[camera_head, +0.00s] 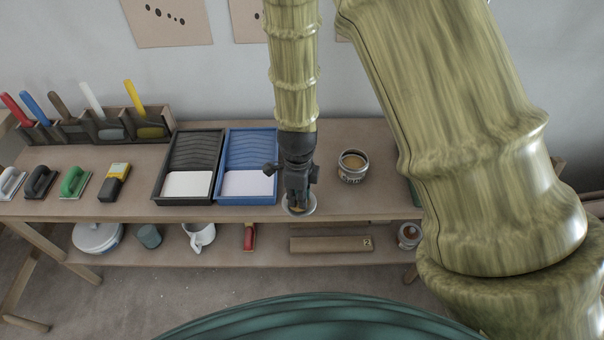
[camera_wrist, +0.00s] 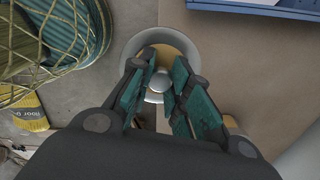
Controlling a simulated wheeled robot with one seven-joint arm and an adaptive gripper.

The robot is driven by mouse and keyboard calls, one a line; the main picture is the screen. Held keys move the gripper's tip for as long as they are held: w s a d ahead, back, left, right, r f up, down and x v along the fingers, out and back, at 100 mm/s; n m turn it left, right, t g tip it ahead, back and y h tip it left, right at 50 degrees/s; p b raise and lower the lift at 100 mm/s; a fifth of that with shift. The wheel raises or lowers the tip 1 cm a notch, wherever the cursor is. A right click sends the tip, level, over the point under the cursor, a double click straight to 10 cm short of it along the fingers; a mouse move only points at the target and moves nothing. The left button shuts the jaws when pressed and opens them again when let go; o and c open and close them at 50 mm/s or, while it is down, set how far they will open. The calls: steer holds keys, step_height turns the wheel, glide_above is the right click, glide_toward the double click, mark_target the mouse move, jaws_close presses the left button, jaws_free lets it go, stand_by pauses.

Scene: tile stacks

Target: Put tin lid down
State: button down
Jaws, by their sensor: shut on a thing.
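The tin lid (camera_head: 312,208), a round pale metal disc, hangs from my gripper (camera_head: 298,206) by the front edge of the tabletop. In the wrist view, my gripper (camera_wrist: 160,88) is shut on the lid's small central knob, and the lid (camera_wrist: 131,47) shows as a grey ring around the fingertips. An open tin (camera_head: 352,178) with brown contents stands upright to the right of my gripper.
A blue tray (camera_head: 233,147) is close to the left of my gripper, with a black tray (camera_head: 180,150) beyond it. Several floats and a tool rack (camera_head: 98,125) fill the left. Bare tabletop surrounds the open tin.

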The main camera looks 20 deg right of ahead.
steer(key=w+d, duration=0.1)
steer(key=w, duration=0.2)
steer(key=w+d+p, duration=0.1)
steer(key=w, duration=0.3)
steer(key=w+d+f+p, duration=0.1)
steer(key=w+d, duration=0.1)
steer(key=w, duration=0.1)
steer(key=shift+w+d, duration=0.1)
steer(key=shift+w, duration=0.3)
steer(key=shift+f+p, duration=0.5)
steer(key=shift+f, duration=1.3)
steer(key=shift+f, duration=0.2)
steer(key=c, duration=1.3)
jaws_free()
steer(key=shift+c, duration=0.2)
step_height(320, 180, up, 12)
steer(key=b, duration=0.2)
steer(key=shift+r, duration=0.2)
